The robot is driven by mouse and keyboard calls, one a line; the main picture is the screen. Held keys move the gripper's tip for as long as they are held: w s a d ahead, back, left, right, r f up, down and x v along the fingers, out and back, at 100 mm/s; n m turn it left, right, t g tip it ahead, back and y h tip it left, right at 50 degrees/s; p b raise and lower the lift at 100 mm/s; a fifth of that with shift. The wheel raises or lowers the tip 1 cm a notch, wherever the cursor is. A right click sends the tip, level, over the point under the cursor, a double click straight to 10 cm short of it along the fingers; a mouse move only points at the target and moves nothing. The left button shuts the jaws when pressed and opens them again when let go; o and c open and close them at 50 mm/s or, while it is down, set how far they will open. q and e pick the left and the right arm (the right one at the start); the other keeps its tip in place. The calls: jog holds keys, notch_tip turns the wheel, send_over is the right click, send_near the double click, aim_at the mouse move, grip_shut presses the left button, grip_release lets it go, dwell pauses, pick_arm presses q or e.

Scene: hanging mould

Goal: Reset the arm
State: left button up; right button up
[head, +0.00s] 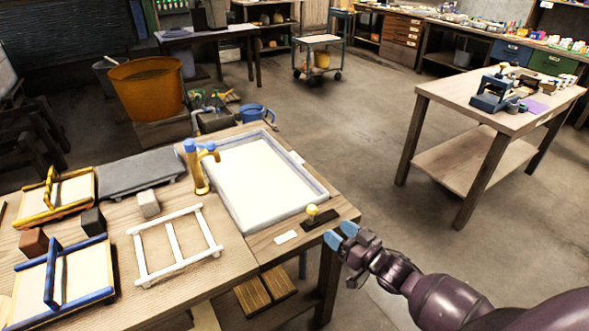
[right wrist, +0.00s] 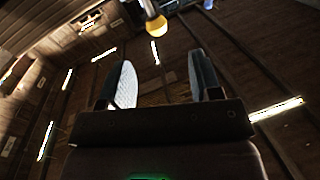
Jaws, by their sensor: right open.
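My right gripper (head: 341,236) is at the right of the workbench, just off its right edge in the head view. Its blue-tipped fingers are apart and hold nothing; they also show spread in the right wrist view (right wrist: 163,85). The right arm comes in from the lower right corner. My left gripper is in neither view. On the bench are a white frame (head: 174,246), a yellow-framed mould (head: 47,203) and a blue-framed mould (head: 51,290).
A sink basin (head: 238,213) with a blue and gold tap (head: 200,166) is set into the bench. A small yellow knob (head: 312,211) on a dark base stands at the bench corner near my gripper. A side table (head: 424,87) stands at right. Open floor lies between.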

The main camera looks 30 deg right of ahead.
jog(key=s+a+f+g+h, duration=0.2)
jog(key=s+a+f+g, duration=0.1)
jog(key=s, duration=0.6)
jog(key=s+a+f+g+h, duration=0.3)
jog(key=s+f, duration=0.3)
jog(key=s, duration=0.4)
jog(key=shift+s+a, duration=0.15)
jog(key=shift+a, duration=0.3)
jog(key=shift+f, duration=0.1)
dwell(0.6)
